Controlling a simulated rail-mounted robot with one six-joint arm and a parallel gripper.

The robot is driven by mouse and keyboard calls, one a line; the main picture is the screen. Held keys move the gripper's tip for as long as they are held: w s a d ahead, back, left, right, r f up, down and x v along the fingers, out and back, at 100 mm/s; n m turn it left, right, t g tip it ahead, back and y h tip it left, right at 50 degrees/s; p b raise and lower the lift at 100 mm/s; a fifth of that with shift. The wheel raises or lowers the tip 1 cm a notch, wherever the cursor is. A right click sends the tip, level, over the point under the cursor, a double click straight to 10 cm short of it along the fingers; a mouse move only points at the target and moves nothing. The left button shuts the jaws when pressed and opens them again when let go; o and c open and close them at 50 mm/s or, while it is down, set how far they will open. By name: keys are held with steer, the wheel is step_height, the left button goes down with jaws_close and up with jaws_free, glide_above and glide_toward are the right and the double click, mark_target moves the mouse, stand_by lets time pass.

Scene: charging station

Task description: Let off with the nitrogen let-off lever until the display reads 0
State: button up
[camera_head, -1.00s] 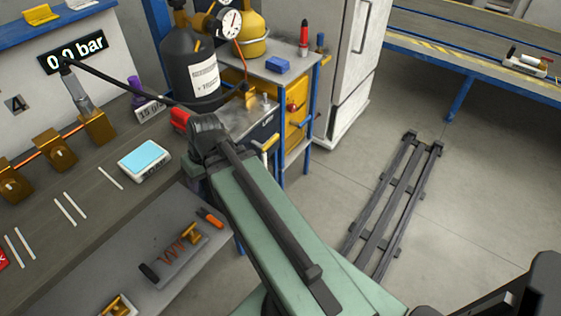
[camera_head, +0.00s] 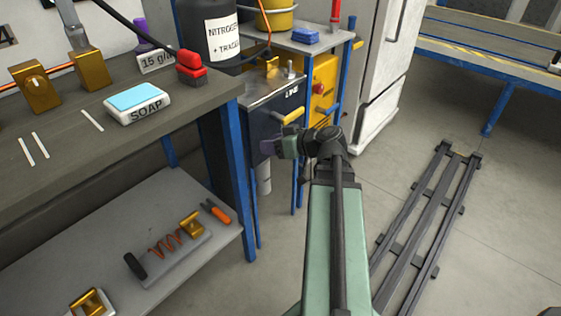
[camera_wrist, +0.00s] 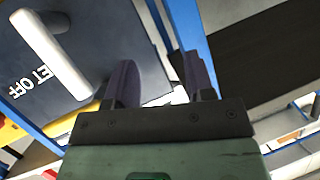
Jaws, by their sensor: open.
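The let-off lever is a pale cream bar (camera_head: 291,117) on the front of a dark cabinet (camera_head: 262,112). It shows large at upper left in the wrist view (camera_wrist: 50,52), beside the upside-down lettering "ET OFF". My gripper (camera_head: 270,148) is just below and left of the lever in the head view. In the wrist view its two purple fingers (camera_wrist: 163,82) are apart, with nothing between them. The lever lies left of both fingers, not between them. The display is outside both current views.
A nitrogen bottle (camera_head: 210,35) stands behind the cabinet. A bench (camera_head: 150,118) with a soap box (camera_head: 139,103) and a red-topped item (camera_head: 191,66) is at left. A blue bench leg (camera_head: 238,200) stands near my gripper. Floor rails (camera_head: 430,220) run at right.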

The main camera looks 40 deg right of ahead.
steer(key=s+d+f+t+h+b, duration=0.2)
steer(key=d+t+b, duration=0.1)
steer(key=d, duration=0.2)
steer(key=s+d+f+t+h+b, duration=0.1)
steer(key=s+d+f+t+b, duration=0.1)
steer(key=d, duration=0.3)
steer(key=w+a, duration=0.2)
steer(key=w, duration=0.8)
steer(key=shift+w+r, duration=0.3)
steer(key=shift+r, duration=0.15)
jaws_close()
